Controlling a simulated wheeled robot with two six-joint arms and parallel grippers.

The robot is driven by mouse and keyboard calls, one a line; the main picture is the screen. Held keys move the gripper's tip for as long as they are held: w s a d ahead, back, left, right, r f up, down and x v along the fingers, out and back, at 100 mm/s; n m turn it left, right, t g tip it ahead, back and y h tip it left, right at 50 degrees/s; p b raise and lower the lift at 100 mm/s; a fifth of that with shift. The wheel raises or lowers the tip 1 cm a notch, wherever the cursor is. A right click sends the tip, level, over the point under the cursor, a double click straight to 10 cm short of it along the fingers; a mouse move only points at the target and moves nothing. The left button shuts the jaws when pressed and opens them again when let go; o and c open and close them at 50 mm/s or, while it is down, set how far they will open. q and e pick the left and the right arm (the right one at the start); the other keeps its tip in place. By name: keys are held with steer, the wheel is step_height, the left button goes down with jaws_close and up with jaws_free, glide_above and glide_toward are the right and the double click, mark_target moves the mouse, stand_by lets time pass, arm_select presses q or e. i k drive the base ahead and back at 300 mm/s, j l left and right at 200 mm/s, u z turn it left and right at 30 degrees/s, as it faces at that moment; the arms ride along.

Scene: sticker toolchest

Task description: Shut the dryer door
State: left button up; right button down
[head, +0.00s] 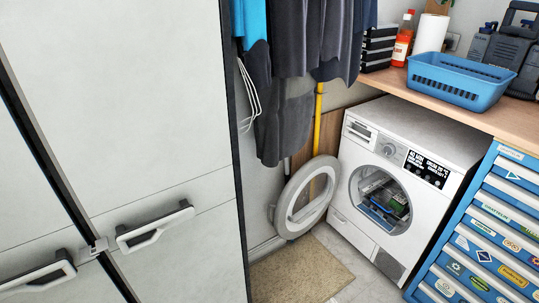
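Inside the drum, several dark, blue and green items (388,203) show. Neither of my grippers is in the head view.
A tall white cabinet (160,80) with handles fills the left. Dark clothes (290,90) hang above the door, with a yellow pole (317,120) behind. A beige mat (297,272) lies on the floor. A blue tool chest (490,235) stands right of the dryer; a blue basket (461,80) sits on the counter.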

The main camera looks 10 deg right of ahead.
mark_target(287, 227)
steer(key=i+j, duration=0.45)
steer(key=z, duration=1.75)
